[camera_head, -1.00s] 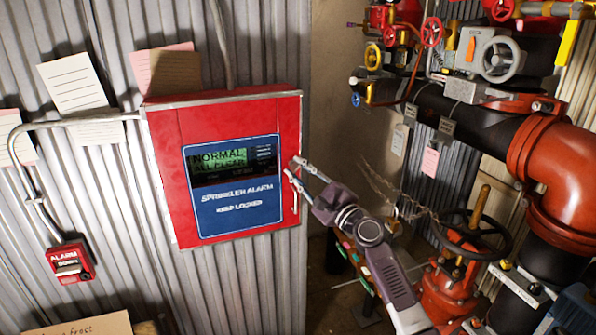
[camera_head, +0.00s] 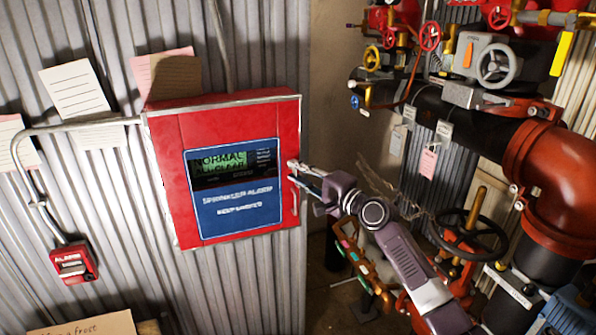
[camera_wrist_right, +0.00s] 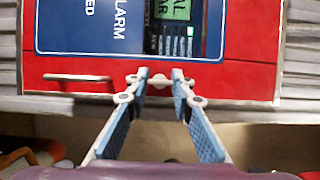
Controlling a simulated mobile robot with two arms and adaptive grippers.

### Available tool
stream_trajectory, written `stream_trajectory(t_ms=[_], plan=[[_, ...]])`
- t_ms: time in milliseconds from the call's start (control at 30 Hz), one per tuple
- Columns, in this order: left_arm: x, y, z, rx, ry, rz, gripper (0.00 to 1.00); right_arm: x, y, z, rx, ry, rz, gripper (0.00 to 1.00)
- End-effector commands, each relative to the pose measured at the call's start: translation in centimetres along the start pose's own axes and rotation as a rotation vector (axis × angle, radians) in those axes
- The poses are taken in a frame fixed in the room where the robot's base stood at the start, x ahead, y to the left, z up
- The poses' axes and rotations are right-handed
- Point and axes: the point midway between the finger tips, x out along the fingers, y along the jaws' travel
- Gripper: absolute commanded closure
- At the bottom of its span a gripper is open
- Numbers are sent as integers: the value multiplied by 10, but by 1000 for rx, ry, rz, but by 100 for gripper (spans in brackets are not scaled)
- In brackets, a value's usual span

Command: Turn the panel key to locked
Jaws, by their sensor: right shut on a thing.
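The red alarm panel (camera_head: 170,150) hangs on the corrugated wall, with a blue face labelled for the sprinkler alarm. Its green screen (camera_head: 222,162) reads NORMAL. My right gripper (camera_head: 293,168) is at the panel's right edge, above a thin pale handle (camera_head: 295,197). In the wrist view my right gripper (camera_wrist_right: 159,78) is shut on the small pale panel key (camera_wrist_right: 160,83) at the red door's edge, beside the handle (camera_wrist_right: 77,77). The fingertips hide most of the key, and I cannot read its setting. My left gripper is not in view.
A red alarm pull box (camera_head: 74,263) and pinned papers (camera_head: 76,90) are on the wall to the left. Red pipework (camera_head: 560,180), valves and a black handwheel (camera_head: 470,235) crowd the right, close to my right arm.

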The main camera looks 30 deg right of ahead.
Motion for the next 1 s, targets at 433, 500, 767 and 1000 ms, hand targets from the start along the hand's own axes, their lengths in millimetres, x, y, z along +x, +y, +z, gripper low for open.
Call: stream_trajectory(t_ms=[433,500,767,1000], plan=[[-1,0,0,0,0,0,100,0,1,1,-16,-2,9,100],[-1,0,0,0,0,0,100,0,1,1,-15,-2,9,78],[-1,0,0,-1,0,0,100,0,1,0,-14,-1,7,61],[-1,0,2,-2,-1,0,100,-3,1,0,-14,0,7,61]])
